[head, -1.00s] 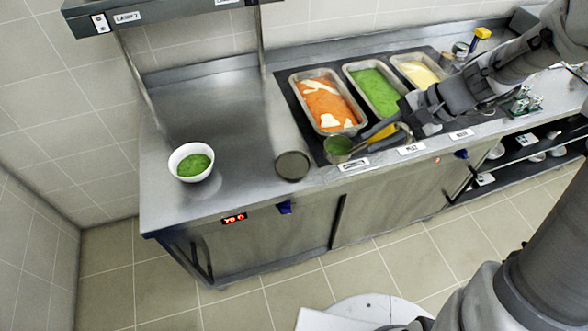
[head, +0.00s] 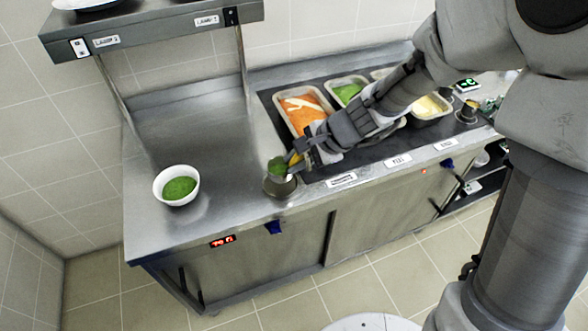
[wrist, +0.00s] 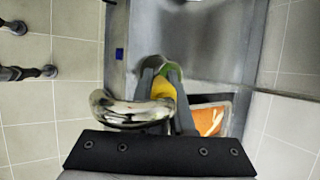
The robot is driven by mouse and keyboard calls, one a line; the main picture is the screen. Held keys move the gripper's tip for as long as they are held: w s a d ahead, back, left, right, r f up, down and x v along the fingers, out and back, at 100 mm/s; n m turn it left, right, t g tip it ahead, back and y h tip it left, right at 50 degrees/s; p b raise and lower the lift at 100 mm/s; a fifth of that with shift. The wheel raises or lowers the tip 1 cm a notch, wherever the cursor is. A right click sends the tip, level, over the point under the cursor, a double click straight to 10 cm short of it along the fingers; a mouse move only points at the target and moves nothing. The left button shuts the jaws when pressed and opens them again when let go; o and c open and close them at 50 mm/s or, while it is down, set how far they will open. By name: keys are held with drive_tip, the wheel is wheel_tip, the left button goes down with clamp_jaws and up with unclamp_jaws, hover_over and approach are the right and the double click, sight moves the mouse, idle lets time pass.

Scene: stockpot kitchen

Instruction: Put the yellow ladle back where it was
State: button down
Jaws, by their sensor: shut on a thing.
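My gripper (head: 298,160) is shut on the yellow handle of the ladle and holds it at the counter's front, left of the food pans. The yellow ladle (head: 295,159) shows only a short piece of handle between the fingers. Its bowl, with green food (head: 278,167) in it, is at the back rim of a round metal holder (head: 280,187); I cannot tell whether they touch. In the wrist view the yellow handle (wrist: 163,90) lies between my fingers, and a shiny metal hook (wrist: 130,110) sticks out to the left.
A white bowl of green food (head: 176,186) stands on the left counter. Pans of orange (head: 303,106), green (head: 348,92) and yellow food (head: 428,106) sit behind and beside my arm. A shelf (head: 150,24) hangs above. The counter's left middle is clear.

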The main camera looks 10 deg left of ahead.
drive_tip(key=shift+a+f+b, duration=0.2)
drive_tip(key=shift+f+b, duration=0.35)
drive_tip(key=shift+f, duration=1.5)
drive_tip(key=shift+f, duration=0.2)
drive_tip(key=c, duration=0.8)
unclamp_jaws()
drive_tip(key=shift+r, duration=0.1)
